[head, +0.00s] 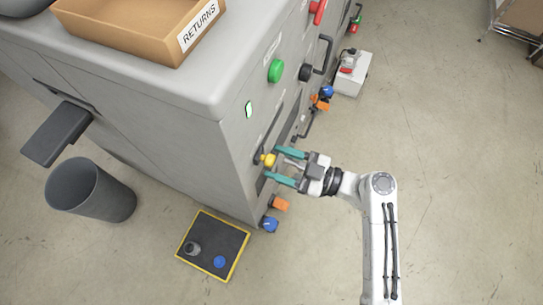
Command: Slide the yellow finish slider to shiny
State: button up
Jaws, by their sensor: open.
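The yellow finish slider (267,160) is a small yellow knob on the front face of the grey laminator (235,150), low and near the machine's left corner. A dark slot runs up and to the right from it along the panel. My gripper (280,165) has two teal fingers, spread apart, one on each side of the yellow knob. The fingertips reach close to the panel. I cannot tell whether either finger touches the knob. The slot's end markings are not readable here.
A green button (275,70), a black knob (305,72) and a dark handle (324,52) stick out above. Orange (281,203) and blue (270,224) parts sit below. A yellow-edged mat (227,238) and a grey bin (90,190) stand left.

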aim_at(265, 159)
jog(key=shift+x, duration=1.35)
grip_shut()
